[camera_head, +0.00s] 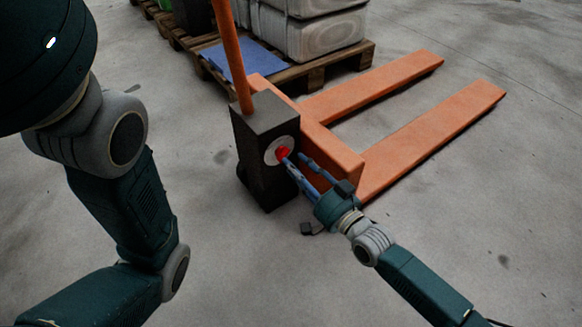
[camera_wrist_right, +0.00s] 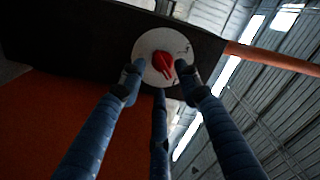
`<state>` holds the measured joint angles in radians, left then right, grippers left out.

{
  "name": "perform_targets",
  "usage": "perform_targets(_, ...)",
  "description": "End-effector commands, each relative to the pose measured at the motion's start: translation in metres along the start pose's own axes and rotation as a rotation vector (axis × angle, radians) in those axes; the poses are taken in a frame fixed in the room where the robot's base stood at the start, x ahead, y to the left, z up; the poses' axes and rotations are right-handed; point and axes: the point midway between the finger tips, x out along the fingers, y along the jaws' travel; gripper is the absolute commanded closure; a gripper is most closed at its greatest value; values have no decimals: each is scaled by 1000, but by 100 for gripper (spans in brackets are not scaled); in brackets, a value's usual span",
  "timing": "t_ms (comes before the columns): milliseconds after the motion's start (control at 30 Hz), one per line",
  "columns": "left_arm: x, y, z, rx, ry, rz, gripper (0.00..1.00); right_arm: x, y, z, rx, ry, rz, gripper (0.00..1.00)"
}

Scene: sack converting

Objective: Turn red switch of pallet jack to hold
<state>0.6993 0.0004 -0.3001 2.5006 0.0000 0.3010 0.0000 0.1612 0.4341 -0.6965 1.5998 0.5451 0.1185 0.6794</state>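The pallet jack is orange with a dark block (camera_head: 262,125) at its front. On that block is a round white dial (camera_head: 270,151) with a red switch (camera_head: 283,152) in its middle. In the right wrist view the red switch (camera_wrist_right: 163,62) sits on the white dial (camera_wrist_right: 148,42), its pointer tilted toward the lower right. My right gripper (camera_head: 294,159) reaches the dial with its blue fingers. In the wrist view its fingertips (camera_wrist_right: 160,74) are spread around the red switch; I cannot tell whether they touch it. My left gripper is out of view.
The orange handle (camera_head: 233,55) rises from the block. Two orange forks (camera_head: 435,140) extend to the right over clear concrete floor. A wooden pallet (camera_head: 315,72) with sacks (camera_head: 320,35) and a blue sheet (camera_head: 240,57) stands behind.

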Motion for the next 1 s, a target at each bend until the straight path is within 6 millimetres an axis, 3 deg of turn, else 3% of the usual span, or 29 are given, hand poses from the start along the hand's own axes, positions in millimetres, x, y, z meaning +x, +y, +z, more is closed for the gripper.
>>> perform_targets(200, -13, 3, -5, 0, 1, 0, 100, 24, 1, 1, 0, 1, -1, 67)
perform_targets(533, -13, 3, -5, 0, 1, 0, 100, 27, 0, 0, 0, 0, 1, 67)
perform_targets(700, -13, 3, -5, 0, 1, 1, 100, 27, 0, 0, 0, 0, 1, 99)
perform_targets(1000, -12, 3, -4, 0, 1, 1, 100, 27, 0, 0, -11, 0, 1, 100)
